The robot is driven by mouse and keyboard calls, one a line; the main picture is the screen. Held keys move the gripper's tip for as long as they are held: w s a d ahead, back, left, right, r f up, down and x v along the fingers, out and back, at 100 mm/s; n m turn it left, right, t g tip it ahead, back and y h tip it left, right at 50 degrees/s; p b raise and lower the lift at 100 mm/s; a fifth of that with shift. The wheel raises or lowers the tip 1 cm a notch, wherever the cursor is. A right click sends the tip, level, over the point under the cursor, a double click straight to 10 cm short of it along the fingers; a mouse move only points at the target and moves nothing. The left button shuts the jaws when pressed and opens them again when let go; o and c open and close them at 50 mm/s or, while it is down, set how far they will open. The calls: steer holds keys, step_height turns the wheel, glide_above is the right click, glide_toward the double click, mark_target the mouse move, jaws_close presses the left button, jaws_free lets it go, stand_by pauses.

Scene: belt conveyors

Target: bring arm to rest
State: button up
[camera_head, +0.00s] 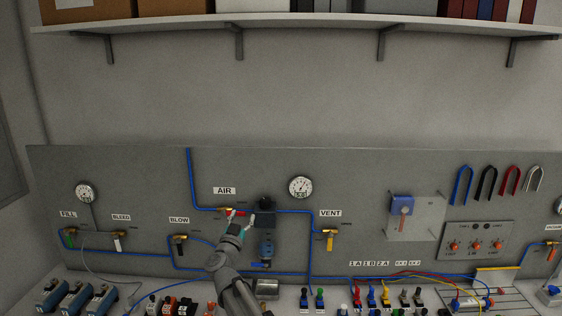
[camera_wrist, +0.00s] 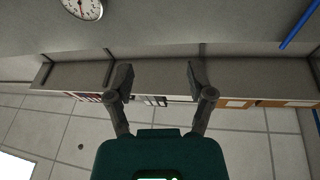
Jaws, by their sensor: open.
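My gripper (camera_head: 243,216) is raised in front of the grey panel (camera_head: 130,190), just below the AIR label (camera_head: 224,190) and close to the red-handled AIR valve (camera_head: 230,212). I cannot tell whether it touches the valve. In the wrist view my gripper (camera_wrist: 160,82) has its two fingers spread apart with nothing between them. That view looks up past the panel's gauge (camera_wrist: 82,8) to the shelf and ceiling.
A yellow-handled VENT valve (camera_head: 330,238) and a BLOW valve (camera_head: 179,240) flank the arm. A gauge (camera_head: 301,187) sits upper right. Blue cylinders (camera_head: 75,298) and several coloured connectors crowd the bench below. A shelf (camera_head: 300,22) with boxes runs above; the wall between is clear.

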steer(key=s+d+f+n+g+y+b, duration=0.25)
steer(key=d+f+n+g+y, duration=0.25)
steer(key=f, duration=0.5)
steer(key=s+d+f+n+g+y+b, duration=0.2)
steer(key=s+d+f+n+g+y, duration=0.3)
steer(key=f, duration=0.5)
steer(key=s+d+f+m+g+h+b, duration=0.1)
steer(key=s+d+f+m+g+h, duration=0.1)
steer(key=s+d+f+g, duration=0.3)
steer(key=s+d+f+m+g+h+b, duration=0.2)
steer(key=s+d+f+g, duration=0.3)
steer(key=s+d, duration=0.8)
step_height(320, 180, down, 2)
steer(key=shift+d+m+h+b, duration=0.3)
steer(key=shift+d+m+h, duration=0.3)
steer(key=shift+d+m, duration=0.15)
steer(key=shift+a, duration=0.15)
stand_by(1.0)
